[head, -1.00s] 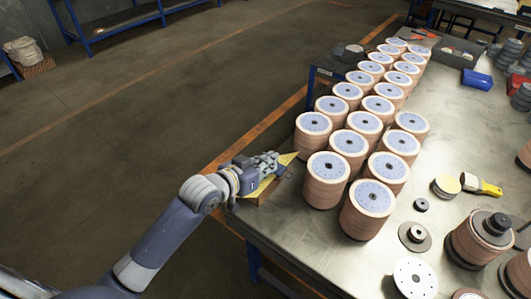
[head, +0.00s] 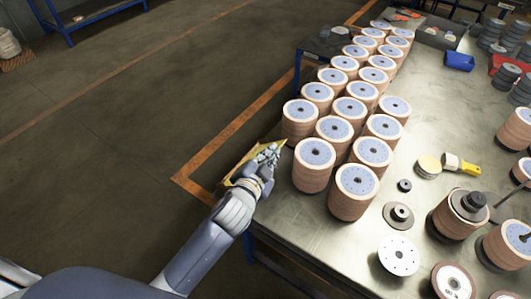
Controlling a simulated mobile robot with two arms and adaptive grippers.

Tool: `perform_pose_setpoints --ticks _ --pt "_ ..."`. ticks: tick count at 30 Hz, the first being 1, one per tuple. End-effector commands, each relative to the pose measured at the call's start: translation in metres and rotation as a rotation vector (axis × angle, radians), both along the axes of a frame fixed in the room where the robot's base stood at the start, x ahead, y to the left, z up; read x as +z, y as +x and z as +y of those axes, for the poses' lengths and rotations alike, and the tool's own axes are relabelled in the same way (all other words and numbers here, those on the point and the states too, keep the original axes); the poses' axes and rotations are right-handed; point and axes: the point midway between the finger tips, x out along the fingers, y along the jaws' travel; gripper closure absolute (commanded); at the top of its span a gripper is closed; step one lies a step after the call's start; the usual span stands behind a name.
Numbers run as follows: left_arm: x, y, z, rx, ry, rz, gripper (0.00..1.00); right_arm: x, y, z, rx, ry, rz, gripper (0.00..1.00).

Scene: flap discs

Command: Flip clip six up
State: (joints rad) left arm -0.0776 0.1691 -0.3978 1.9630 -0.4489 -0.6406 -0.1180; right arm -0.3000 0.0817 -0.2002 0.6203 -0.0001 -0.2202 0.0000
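My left gripper (head: 266,160) reaches in from below, at the near left edge of the metal table, beside the closest stacks of flap discs (head: 314,166). A flat yellow piece (head: 240,163) shows just left of and behind its fingers. I cannot tell whether the gripper touches it, and the fingers are too small and overlapped to read as open or shut. I cannot make out any clip or its number at this size. My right gripper is not in view.
Disc stacks stand in rows along the table's (head: 310,230) left side. Single discs (head: 398,255), a yellow-handled brush (head: 460,163), a blue bin (head: 460,61) and spindle stacks (head: 458,215) lie to the right.

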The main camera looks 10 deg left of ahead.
Motion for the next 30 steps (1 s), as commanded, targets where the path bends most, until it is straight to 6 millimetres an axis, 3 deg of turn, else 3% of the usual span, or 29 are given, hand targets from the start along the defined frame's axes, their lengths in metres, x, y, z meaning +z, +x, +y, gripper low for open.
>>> perform_pose_setpoints --ticks 20,23,30 --pt "-0.0009 -0.0020 -0.0067 -0.007 0.051 -0.020 1.00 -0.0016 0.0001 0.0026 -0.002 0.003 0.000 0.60" --pt "-0.0012 -0.0020 -0.0064 -0.006 0.052 -0.019 0.79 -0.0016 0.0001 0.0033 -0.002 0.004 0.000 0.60" --pt "-0.0017 -0.0017 -0.0045 -0.004 0.055 -0.019 0.77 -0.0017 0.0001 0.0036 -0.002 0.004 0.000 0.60"
